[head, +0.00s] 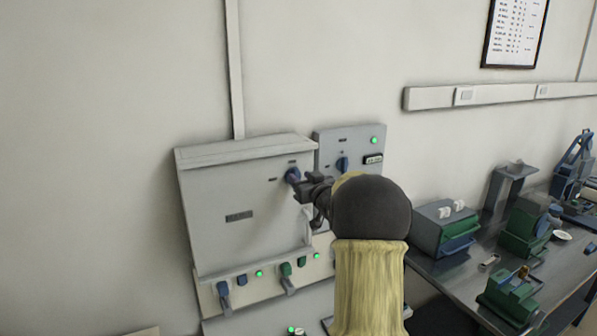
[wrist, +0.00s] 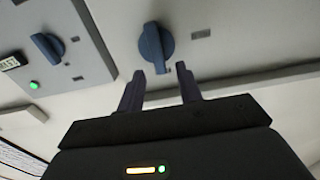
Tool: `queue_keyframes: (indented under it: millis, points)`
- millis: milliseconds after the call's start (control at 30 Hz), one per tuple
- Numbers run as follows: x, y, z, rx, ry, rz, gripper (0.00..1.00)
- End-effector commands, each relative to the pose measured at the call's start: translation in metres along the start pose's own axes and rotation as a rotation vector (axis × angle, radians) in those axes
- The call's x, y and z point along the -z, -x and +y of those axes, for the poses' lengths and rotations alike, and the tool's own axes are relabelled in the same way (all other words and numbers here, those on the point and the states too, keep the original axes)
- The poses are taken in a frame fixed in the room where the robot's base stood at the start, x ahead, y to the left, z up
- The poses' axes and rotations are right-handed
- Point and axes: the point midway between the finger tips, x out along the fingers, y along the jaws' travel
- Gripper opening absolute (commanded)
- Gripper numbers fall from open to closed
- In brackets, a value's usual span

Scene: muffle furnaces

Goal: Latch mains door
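The mains door (head: 245,205) is the large light grey panel on the wall cabinet in the head view, and it looks closed. A blue rotary latch knob (head: 292,175) sits near its upper right edge. The knob also shows in the wrist view (wrist: 157,46), with its grip bar close to upright in that picture. My gripper (head: 303,190) is right by the knob. In the wrist view my gripper (wrist: 158,80) is open, its two fingers apart just short of the knob with nothing between them. My arm hides part of the cabinet's right side.
A smaller grey panel (head: 345,150) with a blue knob (head: 342,163) and green light adjoins on the right. Below the door is a strip of switches (head: 260,275). A bench (head: 480,265) with green and grey devices stands at right.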

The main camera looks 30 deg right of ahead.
Motion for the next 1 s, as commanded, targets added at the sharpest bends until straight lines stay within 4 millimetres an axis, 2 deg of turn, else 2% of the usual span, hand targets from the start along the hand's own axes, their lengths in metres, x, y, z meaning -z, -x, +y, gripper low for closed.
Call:
queue_keyframes:
  millis: [100, 200, 500, 700, 1000]
  points:
    - [0.002, -0.016, 0.001, 0.0, 0.0, -0.001, 0.35]
    - [0.001, -0.023, 0.0, -0.001, 0.0, 0.0, 0.35]
    - [0.0, -0.025, 0.0, -0.001, 0.0, 0.0, 0.35]
    - [0.0, -0.025, 0.001, -0.001, 0.0, 0.0, 0.0]
    - [-0.001, -0.025, 0.0, -0.001, 0.014, 0.0, 0.0]
